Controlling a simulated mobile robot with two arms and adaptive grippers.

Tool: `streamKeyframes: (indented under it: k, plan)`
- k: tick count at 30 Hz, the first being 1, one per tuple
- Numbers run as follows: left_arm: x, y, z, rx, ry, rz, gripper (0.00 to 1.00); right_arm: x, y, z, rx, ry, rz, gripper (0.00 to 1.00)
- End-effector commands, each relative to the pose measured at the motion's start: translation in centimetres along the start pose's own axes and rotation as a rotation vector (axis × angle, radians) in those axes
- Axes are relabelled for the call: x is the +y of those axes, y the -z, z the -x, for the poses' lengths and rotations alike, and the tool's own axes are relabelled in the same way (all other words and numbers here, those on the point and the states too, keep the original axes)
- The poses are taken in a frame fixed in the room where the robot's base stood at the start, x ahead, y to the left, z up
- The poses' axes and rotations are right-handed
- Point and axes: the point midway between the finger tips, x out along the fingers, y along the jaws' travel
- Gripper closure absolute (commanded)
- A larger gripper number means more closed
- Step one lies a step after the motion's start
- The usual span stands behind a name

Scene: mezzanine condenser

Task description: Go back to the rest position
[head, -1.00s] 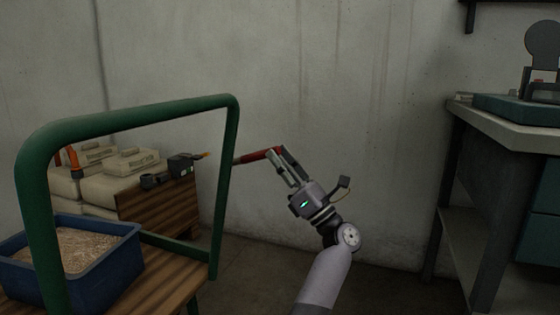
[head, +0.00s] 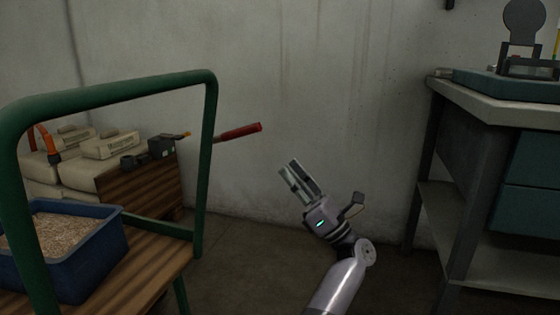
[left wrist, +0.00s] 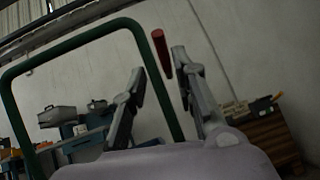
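My left gripper (head: 288,167) is in the middle of the head view, pointing up and left in front of the grey wall. Its two fingers stand apart with nothing between them. A red-handled tool (head: 241,131) sticks out to the right past the green frame post, a short way up and left of the fingertips and apart from them. In the left wrist view the red handle (left wrist: 161,52) shows beyond the gap between the spread fingers. What holds the tool is not clear. My right gripper is in neither view.
The green tubular frame (head: 205,150) rises from a wooden-topped cart (head: 150,262) at left, bearing a blue bin (head: 90,262) of granules. Pale sacks (head: 75,175) lie behind. A workbench (head: 480,103) stands at right. Floor between cart and bench looks clear.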

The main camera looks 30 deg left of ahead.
Motion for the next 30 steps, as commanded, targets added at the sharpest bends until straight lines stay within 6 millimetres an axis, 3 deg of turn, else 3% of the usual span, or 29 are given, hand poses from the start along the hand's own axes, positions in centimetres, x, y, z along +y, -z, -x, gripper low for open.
streamKeyframes:
  k: [21, 23, 26, 30]
  plan:
    - [0.6, 0.0, 0.7, -0.024, -0.004, -0.023, 0.74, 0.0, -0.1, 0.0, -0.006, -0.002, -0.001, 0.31]
    - [1.5, -0.1, 0.7, -0.060, -0.010, -0.060, 0.74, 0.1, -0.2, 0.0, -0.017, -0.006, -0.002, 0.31]
    - [4.5, -0.6, 0.9, -0.166, -0.033, -0.165, 0.74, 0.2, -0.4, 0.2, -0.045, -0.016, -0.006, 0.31]
    - [10.9, -2.3, 1.9, -0.366, -0.097, -0.370, 0.74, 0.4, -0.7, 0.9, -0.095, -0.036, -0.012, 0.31]
